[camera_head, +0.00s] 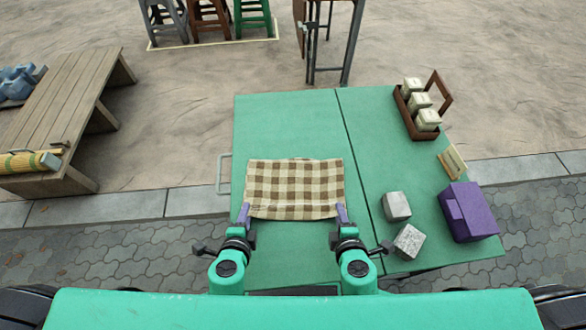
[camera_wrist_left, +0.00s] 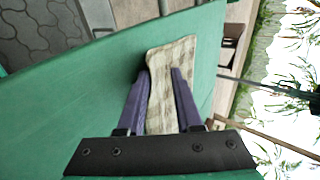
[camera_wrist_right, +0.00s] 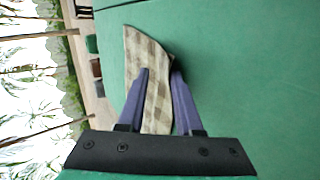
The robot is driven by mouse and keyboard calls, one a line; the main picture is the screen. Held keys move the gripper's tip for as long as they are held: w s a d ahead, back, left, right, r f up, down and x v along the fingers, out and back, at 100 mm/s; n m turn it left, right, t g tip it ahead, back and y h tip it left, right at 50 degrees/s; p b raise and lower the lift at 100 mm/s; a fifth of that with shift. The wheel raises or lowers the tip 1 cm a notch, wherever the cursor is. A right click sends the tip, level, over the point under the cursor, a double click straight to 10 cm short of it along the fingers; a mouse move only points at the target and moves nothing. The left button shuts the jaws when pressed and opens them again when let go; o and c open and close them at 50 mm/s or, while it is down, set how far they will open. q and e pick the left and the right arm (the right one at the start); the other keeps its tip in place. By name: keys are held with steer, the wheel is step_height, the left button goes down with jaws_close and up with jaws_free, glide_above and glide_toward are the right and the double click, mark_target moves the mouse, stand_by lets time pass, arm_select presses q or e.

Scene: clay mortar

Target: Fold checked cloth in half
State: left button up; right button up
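The brown-and-cream checked cloth (camera_head: 294,184) lies spread near the front of the green table, with its front edge slightly curved. My left gripper (camera_head: 243,213) is at its front left corner and my right gripper (camera_head: 341,213) at its front right corner. In the left wrist view the fingers (camera_wrist_left: 162,72) are apart, with the cloth (camera_wrist_left: 172,85) showing between and beyond them. In the right wrist view the fingers (camera_wrist_right: 159,73) are also apart, and the cloth (camera_wrist_right: 148,60) shows between them and past the left finger. Neither pair visibly pinches the cloth.
On the green table (camera_head: 290,120), two grey blocks (camera_head: 397,206) (camera_head: 409,241), a purple box (camera_head: 468,211), a small card stand (camera_head: 452,161) and a brown caddy (camera_head: 438,92) with cream containers stand at the right. The table behind the cloth is clear. A wooden bench (camera_head: 62,105) stands left.

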arm_select(q)
steer(key=shift+o, duration=0.7)
arm_select(e)
steer(key=shift+o, duration=0.8)
arm_select(q)
steer(key=shift+r, duration=0.1)
arm_select(e)
steer(key=shift+s+r, duration=0.1)
arm_select(q)
steer(key=s+r, duration=0.6)
steer(key=r, duration=0.3)
arm_select(e)
steer(key=s+r, duration=0.6)
steer(key=r, duration=0.3)
arm_select(q)
steer(key=shift+f, duration=0.1)
arm_select(e)
steer(key=shift+f, duration=0.1)
